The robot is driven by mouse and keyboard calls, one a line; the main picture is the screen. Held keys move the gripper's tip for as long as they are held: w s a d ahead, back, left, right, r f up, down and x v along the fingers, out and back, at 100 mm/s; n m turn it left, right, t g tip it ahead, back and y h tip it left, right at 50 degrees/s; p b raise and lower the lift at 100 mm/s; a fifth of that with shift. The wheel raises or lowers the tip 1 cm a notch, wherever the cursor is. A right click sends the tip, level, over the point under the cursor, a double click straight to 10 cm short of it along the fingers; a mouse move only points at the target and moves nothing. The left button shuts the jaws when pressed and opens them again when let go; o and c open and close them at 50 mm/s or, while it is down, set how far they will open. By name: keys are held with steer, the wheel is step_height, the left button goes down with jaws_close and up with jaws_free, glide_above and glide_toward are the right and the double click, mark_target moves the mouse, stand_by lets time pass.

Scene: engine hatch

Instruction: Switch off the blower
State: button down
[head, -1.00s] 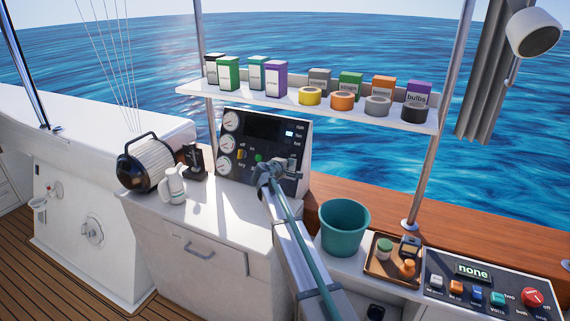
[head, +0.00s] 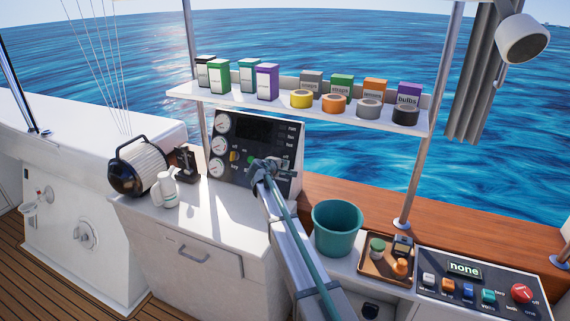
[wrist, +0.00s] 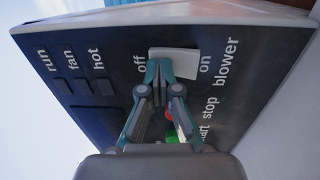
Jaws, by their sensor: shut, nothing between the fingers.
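The dark engine panel (head: 255,145) stands at the back of the white counter. In the head view my gripper (head: 272,164) is in front of the panel's lower right and hides the switch. The run, fan and hot lamps (wrist: 78,86) look dark. A green button and a red one show partly behind the fingers.
A shelf (head: 300,105) with boxes and tape rolls hangs above the panel. A teal bucket (head: 337,228), a wooden tray (head: 372,268) and a switch box (head: 465,290) are to the right.

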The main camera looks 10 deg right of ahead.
steer(key=shift+r, duration=0.1)
steer(key=shift+r, duration=0.6)
steer(key=w+r+b+v, duration=0.1)
steer(key=r+b+v, duration=0.1)
steer(key=v, duration=1.1)
steer(key=shift+s+r, duration=0.35)
steer(key=shift+r, duration=0.1)
